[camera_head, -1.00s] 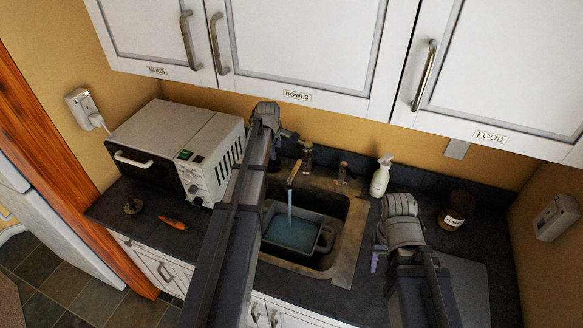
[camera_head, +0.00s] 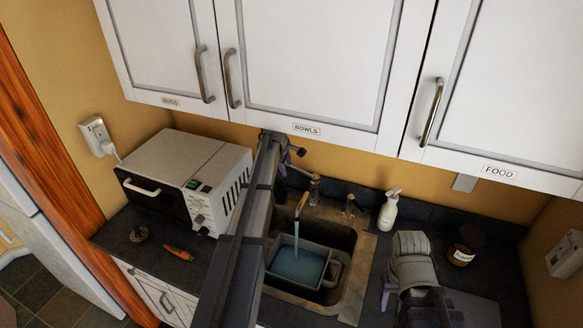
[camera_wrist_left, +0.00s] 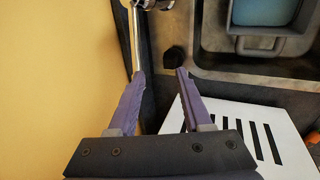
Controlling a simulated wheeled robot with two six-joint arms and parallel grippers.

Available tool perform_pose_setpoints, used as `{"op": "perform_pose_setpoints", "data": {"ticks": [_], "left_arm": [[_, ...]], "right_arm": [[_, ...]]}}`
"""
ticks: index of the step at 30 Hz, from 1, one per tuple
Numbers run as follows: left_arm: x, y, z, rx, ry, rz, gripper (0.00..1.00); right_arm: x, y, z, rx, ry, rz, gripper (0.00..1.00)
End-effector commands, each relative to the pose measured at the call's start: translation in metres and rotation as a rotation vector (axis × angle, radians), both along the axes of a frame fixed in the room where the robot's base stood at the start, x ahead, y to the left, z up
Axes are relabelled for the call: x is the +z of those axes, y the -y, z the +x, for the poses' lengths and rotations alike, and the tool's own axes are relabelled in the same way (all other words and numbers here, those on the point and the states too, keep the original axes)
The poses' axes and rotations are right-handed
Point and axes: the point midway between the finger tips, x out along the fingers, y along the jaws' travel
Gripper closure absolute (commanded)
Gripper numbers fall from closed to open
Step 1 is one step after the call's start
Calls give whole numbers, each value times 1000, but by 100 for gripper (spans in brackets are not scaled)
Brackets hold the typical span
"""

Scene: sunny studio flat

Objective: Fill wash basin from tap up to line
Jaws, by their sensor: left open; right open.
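The tap (camera_head: 302,206) stands behind the sink (camera_head: 352,268) and a stream of water (camera_head: 296,238) falls from its spout. The grey wash basin (camera_head: 330,277) sits in the sink under the stream with bluish water in it. Its line cannot be made out. My left gripper (camera_head: 296,152) is at the back wall, left of the tap. In the left wrist view my left gripper (camera_wrist_left: 160,74) is open, with a thin metal rod (camera_wrist_left: 135,40) by its left fingertip. The basin (camera_wrist_left: 263,43) is at that view's top right. My right gripper (camera_head: 386,298) is open, right of the sink.
A toaster oven (camera_head: 175,170) stands left of the sink, with a carrot (camera_head: 177,253) in front of it. Wall cupboards (camera_head: 310,60) hang above the counter.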

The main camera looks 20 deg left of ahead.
Motion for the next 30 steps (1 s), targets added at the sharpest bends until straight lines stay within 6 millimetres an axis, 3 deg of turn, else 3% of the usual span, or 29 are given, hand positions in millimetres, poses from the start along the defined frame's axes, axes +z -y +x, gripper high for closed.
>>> {"op": "perform_pose_setpoints", "data": {"ticks": [1,5,9,15,26,30], "left_arm": [[0,-2,16,-2,0,1,50],[0,-4,44,-1,0,0,50],[-28,-3,47,0,0,1,50],[-46,-4,55,0,0,1,50],[-46,-4,56,0,0,1,52],[-46,-4,56,0,0,0,67]], "right_arm": [[0,0,0,0,0,0,50],[0,0,0,0,0,0,50],[-28,0,0,-2,1,0,50],[-46,0,0,1,1,-1,50],[-46,0,0,2,1,-1,50],[-46,0,0,2,1,-1,50]]}}
